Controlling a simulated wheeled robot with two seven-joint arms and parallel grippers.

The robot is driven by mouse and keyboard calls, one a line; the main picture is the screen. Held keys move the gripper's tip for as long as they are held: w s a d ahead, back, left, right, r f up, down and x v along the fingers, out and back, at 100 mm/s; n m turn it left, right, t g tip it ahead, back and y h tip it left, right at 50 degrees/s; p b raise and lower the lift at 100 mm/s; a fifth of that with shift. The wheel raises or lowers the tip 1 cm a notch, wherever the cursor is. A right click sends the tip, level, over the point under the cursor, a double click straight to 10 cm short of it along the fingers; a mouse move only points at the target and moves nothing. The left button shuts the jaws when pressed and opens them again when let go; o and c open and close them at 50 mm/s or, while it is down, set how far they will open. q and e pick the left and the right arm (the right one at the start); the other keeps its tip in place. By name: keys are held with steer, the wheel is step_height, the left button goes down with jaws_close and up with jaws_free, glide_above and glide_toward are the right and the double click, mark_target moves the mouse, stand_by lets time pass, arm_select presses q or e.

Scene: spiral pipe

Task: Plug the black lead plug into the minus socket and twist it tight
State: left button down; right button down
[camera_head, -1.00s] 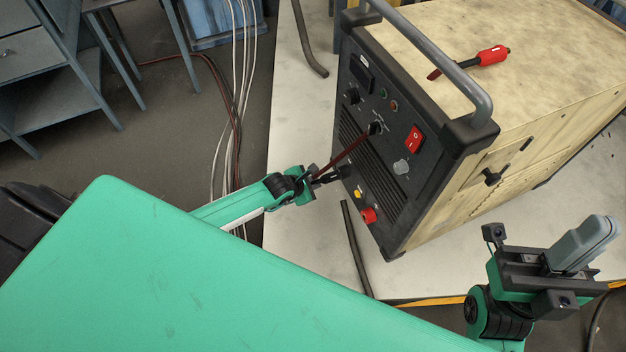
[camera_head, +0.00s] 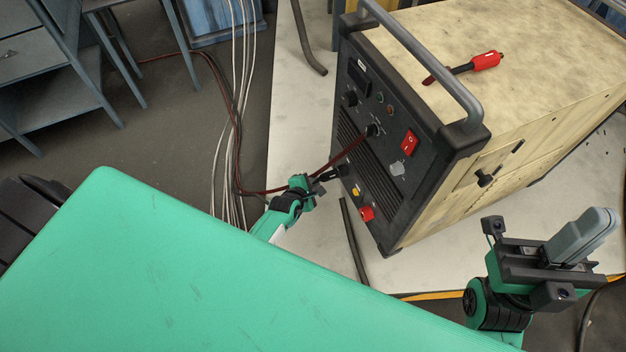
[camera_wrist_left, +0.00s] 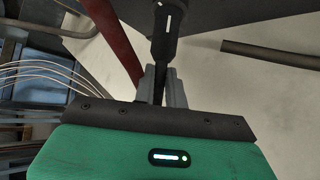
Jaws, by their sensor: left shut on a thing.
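My left gripper (camera_head: 318,180) is shut on the black lead plug (camera_wrist_left: 164,38), near the lower left of the welder's dark front panel. In the left wrist view the plug points away from the grey fingers toward the dark panel and has a white mark. In the head view its front end meets the panel around the black socket (camera_head: 344,171); how deep it sits cannot be told. A yellow part (camera_head: 355,190) and a red socket (camera_head: 367,213) are below it. My right gripper (camera_head: 579,240) is apart at the lower right, its grey fingers together, with nothing seen between them.
A dark red cable (camera_head: 346,153) crosses in front of the panel close to my left gripper. A red-handled tool (camera_head: 485,62) lies on the welder's top (camera_head: 545,50). A dark rod (camera_head: 353,240) lies on the pale surface below the panel.

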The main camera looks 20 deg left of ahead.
arm_select(q)
steer(key=shift+d+f+m+t+y+b, duration=0.15)
steer(key=shift+m+t+y+b, duration=0.25)
steer(key=shift+t+b, duration=0.2)
steer(key=shift+s+f+m+t+y+b, duration=0.15)
steer(key=shift+m+t+y+b, duration=0.35)
steer(key=shift+m+t+b, duration=0.8)
steer(key=c, duration=1.8)
jaws_free()
steer(key=shift+n, duration=0.4)
steer(key=o, duration=0.4)
steer(key=shift+o, duration=0.2)
steer(key=shift+s, duration=0.1)
steer(key=p+v, duration=0.2)
steer(key=v, duration=1.1)
steer(key=shift+s+r, duration=0.25)
steer(key=shift+r, duration=0.2)
steer(key=shift+d, duration=0.1)
